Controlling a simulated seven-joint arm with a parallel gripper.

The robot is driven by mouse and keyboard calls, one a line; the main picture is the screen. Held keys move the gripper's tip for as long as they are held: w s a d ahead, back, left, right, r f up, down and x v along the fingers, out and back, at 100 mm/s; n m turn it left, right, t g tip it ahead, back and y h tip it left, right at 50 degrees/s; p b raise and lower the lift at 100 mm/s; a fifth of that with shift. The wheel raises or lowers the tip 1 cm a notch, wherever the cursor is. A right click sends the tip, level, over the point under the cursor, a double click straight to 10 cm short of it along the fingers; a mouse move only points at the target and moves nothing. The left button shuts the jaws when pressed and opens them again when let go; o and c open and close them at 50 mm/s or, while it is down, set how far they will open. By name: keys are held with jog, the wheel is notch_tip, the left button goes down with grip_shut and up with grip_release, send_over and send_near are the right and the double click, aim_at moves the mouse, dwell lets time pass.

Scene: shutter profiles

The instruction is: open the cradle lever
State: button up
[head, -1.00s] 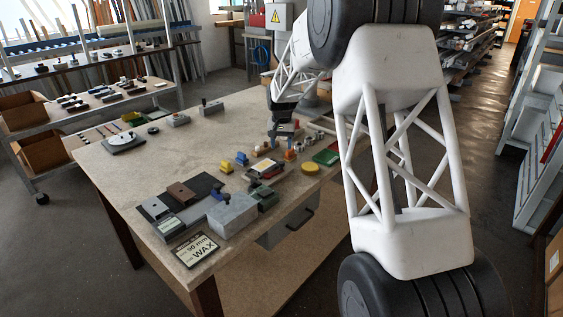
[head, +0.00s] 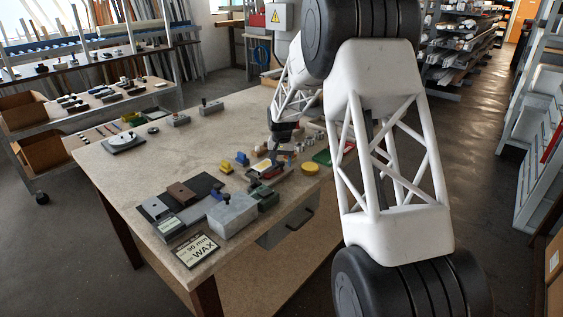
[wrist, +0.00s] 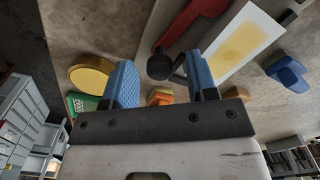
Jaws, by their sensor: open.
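In the wrist view a black round knob (wrist: 160,66) on a short dark arm shows between the tips of my gripper (wrist: 163,78); I take it to be the cradle lever. A red bar (wrist: 192,22) and a pale plate with a yellow patch (wrist: 243,43) lie beside it, seemingly parts of the cradle. My gripper's blue-padded fingers are apart, with the knob in the gap; I cannot tell whether either touches it. In the head view my gripper (head: 282,156) is low over the bench by the red part (head: 277,177), and the lever cannot be made out.
A yellow disc (wrist: 91,76) and a green tray (wrist: 80,102) lie left of my fingers in the wrist view; a blue block (wrist: 287,72) lies right. An orange piece (wrist: 160,97) shows between the fingers. A grey block (head: 232,214) stands near the bench's front edge.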

grip_shut()
dwell(0.4)
jog(key=shift+s+d+f, duration=0.1)
jog(key=shift+s, duration=0.05)
jog(key=s+m, duration=0.1)
jog(key=m, duration=0.1)
jog(key=s+m, duration=0.1)
jog(key=m, duration=0.1)
jog(key=shift+d, duration=0.4)
jog(key=s+m, duration=0.2)
jog(key=m, duration=0.1)
jog(key=shift+d+m, duration=0.1)
jog(key=shift+m, duration=0.2)
jog(key=s+m, duration=0.1)
jog(key=m, duration=0.1)
jog(key=s+m, duration=0.1)
jog(key=m, duration=0.1)
jog(key=shift+s+a+m, duration=0.2)
jog(key=shift+a+m, duration=0.1)
jog(key=shift+a, duration=0.05)
jog(key=shift+s+a+m, duration=0.3)
jog(key=shift+s+m, duration=0.15)
jog(key=shift+m, duration=0.5)
jog(key=shift+s+a+m, duration=0.3)
jog(key=shift+s+m, duration=0.15)
jog(key=shift+m, duration=0.5)
